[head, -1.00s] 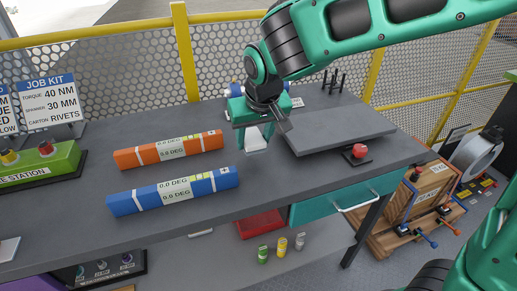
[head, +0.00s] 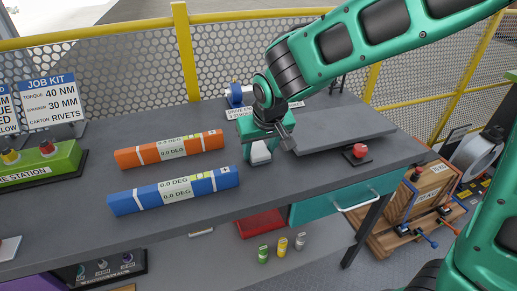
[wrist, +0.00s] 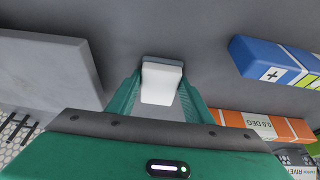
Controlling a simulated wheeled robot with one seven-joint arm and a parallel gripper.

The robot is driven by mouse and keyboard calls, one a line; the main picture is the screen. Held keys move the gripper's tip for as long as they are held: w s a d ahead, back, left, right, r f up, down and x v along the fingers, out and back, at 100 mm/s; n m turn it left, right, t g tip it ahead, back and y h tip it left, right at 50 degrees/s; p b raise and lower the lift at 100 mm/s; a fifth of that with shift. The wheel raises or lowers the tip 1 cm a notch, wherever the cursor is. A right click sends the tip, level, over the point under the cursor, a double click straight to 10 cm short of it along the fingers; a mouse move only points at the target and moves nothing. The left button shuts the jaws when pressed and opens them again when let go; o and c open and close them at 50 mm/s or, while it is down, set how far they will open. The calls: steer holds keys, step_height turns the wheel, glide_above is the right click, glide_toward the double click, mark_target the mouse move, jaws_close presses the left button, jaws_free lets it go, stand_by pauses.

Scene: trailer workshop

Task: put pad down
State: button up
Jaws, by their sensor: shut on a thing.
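The pad is a small white block with a grey edge. In the head view the pad (head: 260,152) sits between the fingers of my gripper (head: 260,159), low over the grey workbench (head: 205,200). In the wrist view the pad (wrist: 162,84) is between the two green fingers of my gripper (wrist: 160,90), with the grey bench top beyond it. My gripper is shut on the pad. I cannot tell whether the pad touches the bench.
An orange bar (head: 168,150) and a blue bar (head: 173,191) lie to the left. A raised grey plate (head: 345,135) and a red button (head: 360,151) stand to the right. A blue part (head: 236,95) and a sign are behind. The bench front is clear here.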

steer(key=shift+s+f, duration=0.1)
steer(key=shift+f, duration=0.05)
steer(key=o, duration=1)
steer(key=shift+f, duration=0.1)
steer(key=shift+s, duration=0.2)
steer(key=shift+a, duration=0.1)
steer(key=shift+r, duration=0.3)
steer(key=v, duration=1.2)
steer(key=shift+w, duration=0.3)
